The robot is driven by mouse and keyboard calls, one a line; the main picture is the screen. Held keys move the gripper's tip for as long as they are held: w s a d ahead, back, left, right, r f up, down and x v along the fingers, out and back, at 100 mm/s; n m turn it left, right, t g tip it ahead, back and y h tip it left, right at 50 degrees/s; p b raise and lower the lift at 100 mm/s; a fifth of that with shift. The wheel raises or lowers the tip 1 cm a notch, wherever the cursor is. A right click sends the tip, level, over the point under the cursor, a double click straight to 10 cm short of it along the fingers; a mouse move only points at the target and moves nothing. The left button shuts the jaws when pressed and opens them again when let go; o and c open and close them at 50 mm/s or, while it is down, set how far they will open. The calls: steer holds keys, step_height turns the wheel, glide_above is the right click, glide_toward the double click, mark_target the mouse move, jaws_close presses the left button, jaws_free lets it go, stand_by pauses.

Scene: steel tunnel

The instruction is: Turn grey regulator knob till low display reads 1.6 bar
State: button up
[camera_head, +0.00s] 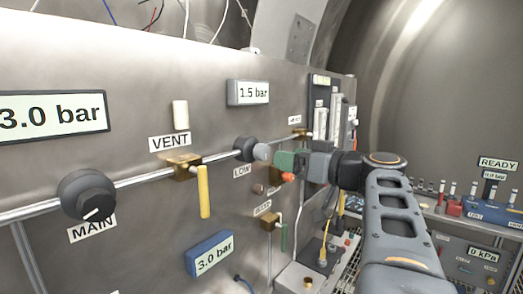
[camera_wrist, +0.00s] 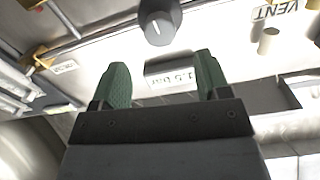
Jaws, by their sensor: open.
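The low regulator knob (camera_head: 243,149), dark grey and round, sits on the pipe above a LOW label. It also shows in the wrist view (camera_wrist: 159,22) with a pale pointer line, beyond my fingertips. The low display (camera_head: 248,92) above it reads 1.5 bar. This display shows upside down in the wrist view (camera_wrist: 170,76), between my fingers. My gripper (camera_head: 284,161) has green finger pads and is open and empty, right of the knob in the head view. In the wrist view my gripper (camera_wrist: 162,72) is apart from the knob.
Left of the knob are a yellow-handled VENT valve (camera_head: 203,190), a black MAIN knob (camera_head: 88,195) and a 3.0 bar display (camera_head: 50,114). A blue-framed 3.0 bar display (camera_head: 210,254) sits below. A green-handled valve (camera_head: 283,238) is under my gripper.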

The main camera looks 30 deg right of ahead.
mark_target(265, 153)
steer(key=p+x, duration=0.1)
steer(key=x, duration=0.6)
steer(key=shift+w+a+p, duration=0.2)
steer(key=shift+w+p, duration=0.05)
steer(key=shift+p, duration=0.15)
steer(key=shift+f, duration=0.1)
steer(key=c, duration=0.9)
steer(key=shift+f+m+b, duration=0.25)
steer(key=shift+m+b, duration=0.25)
steer(key=shift+b, duration=0.65)
steer(key=shift+r+m+b, duration=0.2)
steer(key=shift+m+b, duration=0.4)
steer(key=shift+r, duration=0.1)
steer(key=o, duration=0.9)
